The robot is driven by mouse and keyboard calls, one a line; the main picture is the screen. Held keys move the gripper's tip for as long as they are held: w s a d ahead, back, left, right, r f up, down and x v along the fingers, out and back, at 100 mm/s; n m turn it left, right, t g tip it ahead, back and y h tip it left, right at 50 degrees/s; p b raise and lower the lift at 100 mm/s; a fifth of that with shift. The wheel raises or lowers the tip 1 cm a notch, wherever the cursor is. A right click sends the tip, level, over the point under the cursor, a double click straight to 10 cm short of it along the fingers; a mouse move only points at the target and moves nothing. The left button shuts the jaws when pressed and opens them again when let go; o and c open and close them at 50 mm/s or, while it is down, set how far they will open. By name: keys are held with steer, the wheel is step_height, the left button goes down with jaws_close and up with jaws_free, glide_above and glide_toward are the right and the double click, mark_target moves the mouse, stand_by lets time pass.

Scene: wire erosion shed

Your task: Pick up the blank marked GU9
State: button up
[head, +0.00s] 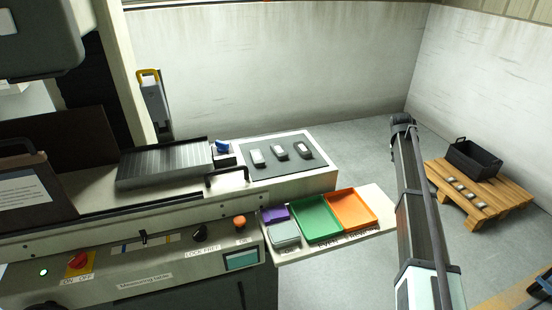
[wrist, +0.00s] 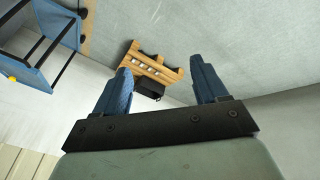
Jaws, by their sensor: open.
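Three small grey-white blanks lie apart on a dark mat (head: 270,173) on the machine table in the head view: a left one (head: 257,157), a middle one (head: 279,151) and a right one (head: 304,150). Several small pale pieces (head: 467,190) lie on a wooden pallet at the right. No marking is readable, so I cannot tell which one is GU9. My gripper (wrist: 160,64) is open and empty in the wrist view, its two blue fingers wide apart. It points towards the floor and the distant pallet (wrist: 152,64), far from the machine table.
A purple tray (head: 275,214), a grey lidded box (head: 284,235), a green tray (head: 316,219) and an orange tray (head: 352,210) sit on a shelf before the table. A black crate (head: 474,159) stands on the pallet. A blue-framed cart (wrist: 50,45) shows in the wrist view. Floor between is clear.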

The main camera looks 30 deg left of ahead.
steer(key=a+r+n, duration=0.1)
steer(key=a+r, duration=0.8)
steer(key=a, duration=0.2)
step_height(320, 180, up, 9)
steer(key=n+g+y, duration=0.3)
steer(key=n+g, duration=0.1)
steer(key=n, duration=0.4)
glide_above(257, 156)
steer(key=f, duration=0.8)
steer(key=shift+w+d+f, duration=0.15)
steer(key=shift+w+d, duration=0.05)
steer(key=shift+d, duration=0.2)
steer(key=shift+s+a+f, duration=0.1)
steer(key=shift+a+f, duration=0.1)
steer(key=shift+f, duration=1.15)
steer(key=shift+s+a+f, duration=0.1)
steer(key=shift+a+f, duration=0.05)
steer(key=shift+f, duration=1.2)
jaws_close()
